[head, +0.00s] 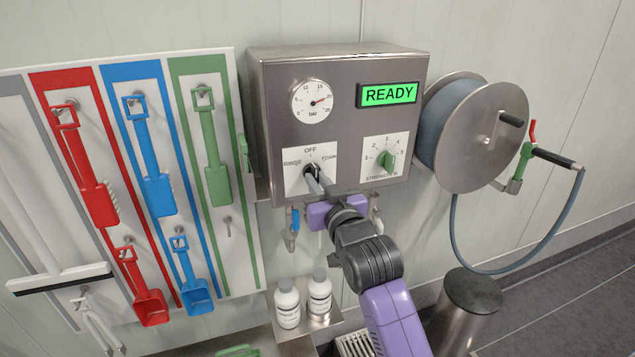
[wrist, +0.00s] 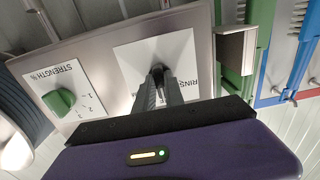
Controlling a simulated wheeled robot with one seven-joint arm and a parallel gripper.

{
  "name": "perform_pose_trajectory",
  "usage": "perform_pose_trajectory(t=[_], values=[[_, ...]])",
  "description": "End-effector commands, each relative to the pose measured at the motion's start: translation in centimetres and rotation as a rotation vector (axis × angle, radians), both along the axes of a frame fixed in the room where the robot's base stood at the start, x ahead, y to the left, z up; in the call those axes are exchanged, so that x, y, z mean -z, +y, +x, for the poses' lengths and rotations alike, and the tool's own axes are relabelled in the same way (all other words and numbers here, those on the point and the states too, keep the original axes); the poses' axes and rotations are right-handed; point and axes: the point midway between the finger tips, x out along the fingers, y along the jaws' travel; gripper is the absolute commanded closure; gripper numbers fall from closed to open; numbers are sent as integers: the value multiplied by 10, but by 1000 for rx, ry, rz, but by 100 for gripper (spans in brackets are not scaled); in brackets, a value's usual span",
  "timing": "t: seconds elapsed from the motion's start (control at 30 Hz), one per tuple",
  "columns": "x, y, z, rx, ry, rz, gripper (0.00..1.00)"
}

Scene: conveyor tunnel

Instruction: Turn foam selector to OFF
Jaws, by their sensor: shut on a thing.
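The foam selector (head: 316,166) is a dark knob on a white plate marked RINSE at left, OFF at top and FOAM at right, low on the left of the steel control box. My gripper (head: 312,174) reaches it from below and in front, and its fingers are shut on the knob. In the wrist view, both fingers of my gripper (wrist: 163,76) close around the dark selector (wrist: 158,66) on its white plate. The fingers cover most of the knob, so I cannot tell which mark it points to.
The steel box (head: 342,130) also bears a pressure gauge (head: 312,100), a green READY display (head: 389,94) and a green strength knob (head: 386,159). A hose reel (head: 484,130) is at right. Bottles (head: 287,303) stand below. Coloured tools hang on a board (head: 228,262) at left.

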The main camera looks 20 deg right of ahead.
Motion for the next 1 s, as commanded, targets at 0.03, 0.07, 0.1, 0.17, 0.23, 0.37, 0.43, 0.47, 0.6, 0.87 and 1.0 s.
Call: perform_pose_trajectory(t=[0.03,0.07,0.1,0.17,0.23,0.37,0.43,0.47,0.6,0.87,1.0], values=[[1,0,0,1,1,-2,100],[1,0,0,1,1,-3,100],[1,0,0,1,1,-3,100],[1,0,0,1,1,-3,100],[1,0,0,1,1,-2,100],[1,0,0,1,1,-1,82],[1,0,0,0,1,-1,69],[1,0,0,0,1,-1,65],[0,0,0,0,1,-1,65],[1,0,-5,0,1,-1,65],[2,0,-23,0,0,0,65]])
